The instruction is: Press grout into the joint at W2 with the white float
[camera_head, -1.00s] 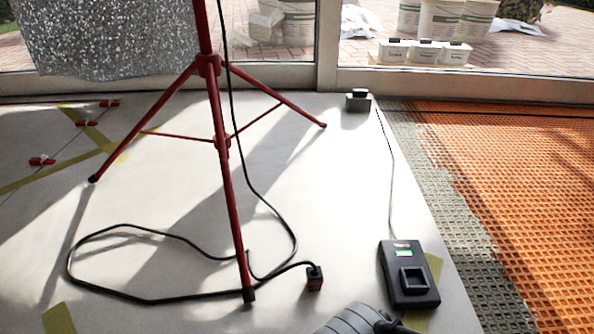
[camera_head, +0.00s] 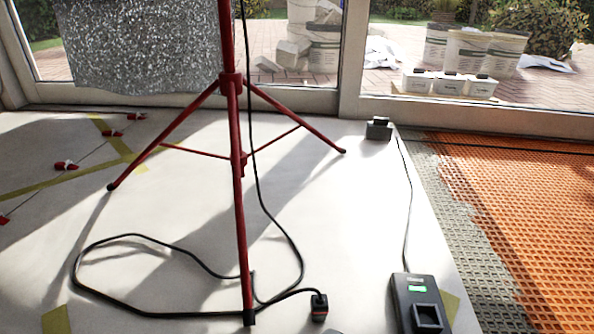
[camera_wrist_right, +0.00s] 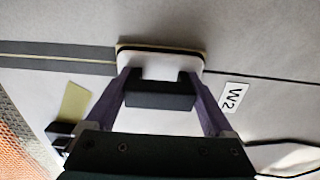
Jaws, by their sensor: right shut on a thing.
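In the right wrist view my right gripper (camera_wrist_right: 160,76) is shut on the black handle (camera_wrist_right: 160,98) of the white float (camera_wrist_right: 160,62). The float's white plate has a dark, beige-edged rim along its far side. It lies over the line of the joint, and I cannot tell whether it touches the floor. A broad dark grey band (camera_wrist_right: 60,58) runs left from the float, and a thin dark joint line (camera_wrist_right: 265,76) runs right. The W2 label (camera_wrist_right: 233,97) is on the pale floor just right of the float. My left gripper is not in view.
In the head view a red tripod (camera_head: 240,200) stands on the pale floor with a looped black cable (camera_head: 150,310). A black device with a green display (camera_head: 417,300) sits at lower right. Orange matting (camera_head: 530,200) lies beyond. Yellow tape (camera_wrist_right: 75,102) shows in the wrist view.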

